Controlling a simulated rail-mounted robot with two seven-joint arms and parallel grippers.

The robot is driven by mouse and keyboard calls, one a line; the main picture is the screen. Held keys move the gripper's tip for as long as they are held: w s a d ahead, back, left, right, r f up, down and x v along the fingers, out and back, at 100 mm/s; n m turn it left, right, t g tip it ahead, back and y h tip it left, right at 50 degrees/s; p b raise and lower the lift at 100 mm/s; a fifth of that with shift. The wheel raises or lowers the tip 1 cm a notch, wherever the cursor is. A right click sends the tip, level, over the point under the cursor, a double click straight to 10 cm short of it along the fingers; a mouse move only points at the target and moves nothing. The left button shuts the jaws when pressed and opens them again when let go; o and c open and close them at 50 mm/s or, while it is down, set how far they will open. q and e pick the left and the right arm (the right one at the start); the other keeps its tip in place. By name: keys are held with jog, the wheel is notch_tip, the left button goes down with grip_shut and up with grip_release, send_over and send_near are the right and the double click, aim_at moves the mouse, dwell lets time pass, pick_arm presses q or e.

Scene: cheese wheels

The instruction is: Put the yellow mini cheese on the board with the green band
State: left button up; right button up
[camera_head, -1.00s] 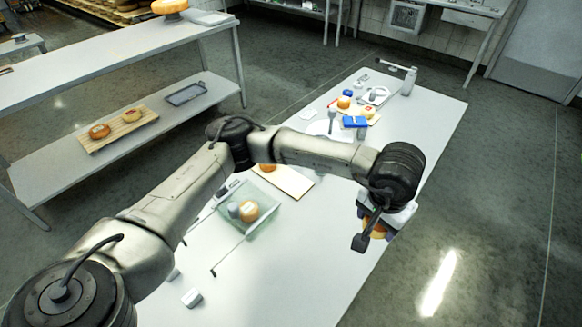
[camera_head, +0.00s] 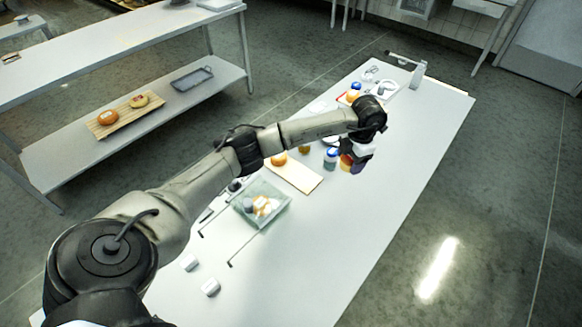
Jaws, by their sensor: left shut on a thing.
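My left gripper (camera_head: 355,152) is over the far half of the white table, shut on a small yellow-orange cheese (camera_head: 345,163). Part of the cheese is hidden by the gripper. A pale wooden board (camera_head: 301,178) lies on the table to the left of the gripper, with an orange cheese (camera_head: 278,158) at its far left end. No green band can be made out on this board; my left arm covers part of the area behind it. My right gripper is out of view.
A clear bin (camera_head: 270,217) holding cheese stands left of the table's middle. A blue-topped jar (camera_head: 331,158) is close to my left gripper. A stand with a grey post (camera_head: 417,76) is at the far end. The table's near right is clear.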

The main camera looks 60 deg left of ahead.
pick_arm(q)
jog(key=shift+s+a+f+n, duration=0.2)
jog(key=shift+a+n, duration=0.2)
jog(key=shift+n, duration=0.15)
jog(key=shift+s+a+f+n, duration=0.1)
jog(key=shift+a+f+n, duration=0.1)
jog(key=shift+a+n, duration=0.3)
send_over(303, 179)
jog(key=shift+n, duration=0.35)
jog(key=f, duration=0.7)
jog(key=shift+w, duration=0.2)
jog(key=shift+f, duration=2.1)
jog(key=shift+f, duration=0.1)
jog(key=o, duration=1)
jog(key=shift+r, duration=0.35)
jog(key=r, duration=0.3)
jog(key=w+r, duration=0.1)
jog(key=r, duration=0.7)
jog(key=shift+w+a+r+p, duration=0.1)
jog(key=shift+w+r+p, duration=0.15)
jog(key=shift+p, duration=0.1)
